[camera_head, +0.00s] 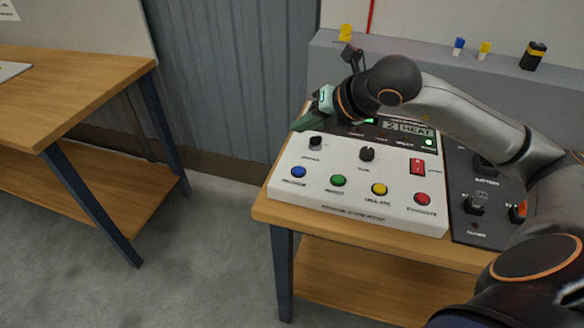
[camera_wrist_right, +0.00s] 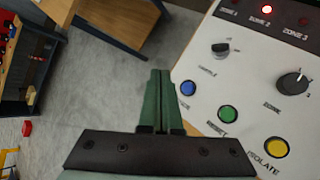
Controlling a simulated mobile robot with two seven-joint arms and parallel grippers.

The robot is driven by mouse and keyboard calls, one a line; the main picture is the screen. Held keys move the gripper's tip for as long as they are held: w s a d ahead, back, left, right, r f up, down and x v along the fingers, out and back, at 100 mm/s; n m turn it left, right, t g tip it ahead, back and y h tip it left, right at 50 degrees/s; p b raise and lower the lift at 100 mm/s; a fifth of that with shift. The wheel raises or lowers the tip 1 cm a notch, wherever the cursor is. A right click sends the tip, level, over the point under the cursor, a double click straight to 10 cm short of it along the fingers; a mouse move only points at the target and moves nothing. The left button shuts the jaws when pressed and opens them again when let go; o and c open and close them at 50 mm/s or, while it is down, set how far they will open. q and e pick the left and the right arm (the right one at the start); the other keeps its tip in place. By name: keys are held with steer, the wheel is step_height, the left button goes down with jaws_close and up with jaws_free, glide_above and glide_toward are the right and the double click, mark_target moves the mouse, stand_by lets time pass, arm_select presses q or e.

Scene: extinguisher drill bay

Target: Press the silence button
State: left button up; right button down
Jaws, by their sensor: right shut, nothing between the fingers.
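The white control panel (camera_head: 300,181) lies on a wooden table and also fills the right of the wrist view (camera_wrist_right: 235,85). Its front row holds a blue button (camera_head: 298,172), a green, a yellow and a red button. The blue one's label is too blurred to read; it also shows in the wrist view (camera_wrist_right: 187,88). My right gripper (camera_head: 300,124) is shut and empty, above the panel's back left corner. In the wrist view its green fingers (camera_wrist_right: 160,78) appear just left of the blue button, apart from it. My left gripper is out of view.
A green button (camera_head: 338,181), yellow button (camera_head: 379,189) and red button (camera_head: 422,199) sit right of the blue one. Black knobs (camera_head: 367,154) and a red switch (camera_head: 417,167) stand behind. A dark panel (camera_head: 462,222) adjoins on the right. Another table (camera_head: 80,90) stands left across open floor.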

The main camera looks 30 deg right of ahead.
steer(key=shift+f, duration=0.15)
steer(key=b, duration=0.4)
glide_above(302, 173)
step_height(302, 173, down, 7)
steer(key=shift+s+r, duration=0.1)
steer(key=shift+r, duration=0.05)
steer(key=shift+f+b, duration=0.85)
steer(key=shift+b, duration=0.15)
steer(key=shift+f, duration=0.1)
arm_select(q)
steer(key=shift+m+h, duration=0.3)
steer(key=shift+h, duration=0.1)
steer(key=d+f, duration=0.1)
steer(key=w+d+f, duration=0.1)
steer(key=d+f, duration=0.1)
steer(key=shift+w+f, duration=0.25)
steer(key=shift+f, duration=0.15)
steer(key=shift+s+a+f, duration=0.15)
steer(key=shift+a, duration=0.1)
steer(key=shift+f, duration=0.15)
